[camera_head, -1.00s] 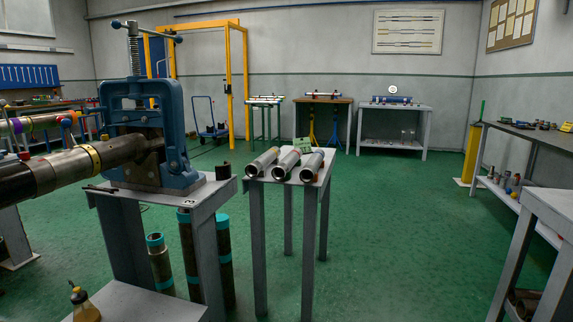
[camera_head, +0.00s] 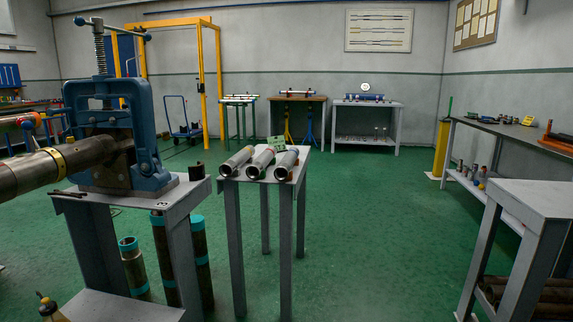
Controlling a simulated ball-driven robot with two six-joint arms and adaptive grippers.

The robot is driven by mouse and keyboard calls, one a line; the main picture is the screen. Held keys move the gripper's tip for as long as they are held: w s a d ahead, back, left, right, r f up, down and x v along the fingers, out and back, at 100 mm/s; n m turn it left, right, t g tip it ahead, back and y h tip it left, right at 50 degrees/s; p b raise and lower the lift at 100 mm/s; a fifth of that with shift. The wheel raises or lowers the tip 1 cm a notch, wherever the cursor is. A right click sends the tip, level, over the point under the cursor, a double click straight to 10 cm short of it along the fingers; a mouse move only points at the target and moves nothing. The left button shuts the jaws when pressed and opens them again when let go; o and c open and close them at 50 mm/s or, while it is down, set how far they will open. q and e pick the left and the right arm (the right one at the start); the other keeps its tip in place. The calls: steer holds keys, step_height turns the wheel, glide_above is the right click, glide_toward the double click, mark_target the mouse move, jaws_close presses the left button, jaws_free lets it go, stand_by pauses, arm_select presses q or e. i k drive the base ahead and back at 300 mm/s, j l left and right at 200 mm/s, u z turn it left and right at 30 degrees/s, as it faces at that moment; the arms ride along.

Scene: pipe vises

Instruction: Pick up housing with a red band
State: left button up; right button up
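Three silver tubular housings lie side by side on a small grey table (camera_head: 228,173) in the middle of the view. They are the left housing (camera_head: 237,160), the middle housing (camera_head: 261,161) and the right housing (camera_head: 286,163). The bands are small at this distance; the middle one seems to have a reddish mark near its far end, but I cannot tell surely which has a red band. Neither of my grippers shows in the view.
A blue pipe vise (camera_head: 112,135) clamping a long pipe (camera_head: 40,170) stands on a grey stand at left. A grey bench (camera_head: 535,200) stands at right, a shelf table (camera_head: 505,135) behind it. Green floor (camera_head: 370,230) is clear between the small table and right bench.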

mark_target(253, 170)
steer(key=i+l+u, duration=0.1)
steer(key=u, duration=0.35)
steer(key=i+l+u, duration=0.1)
steer(key=u, duration=0.35)
steer(key=l+u, duration=0.15)
steer(key=u, duration=0.35)
steer(key=i+l+u, duration=0.1)
steer(key=u, duration=0.35)
steer(key=l, duration=0.1)
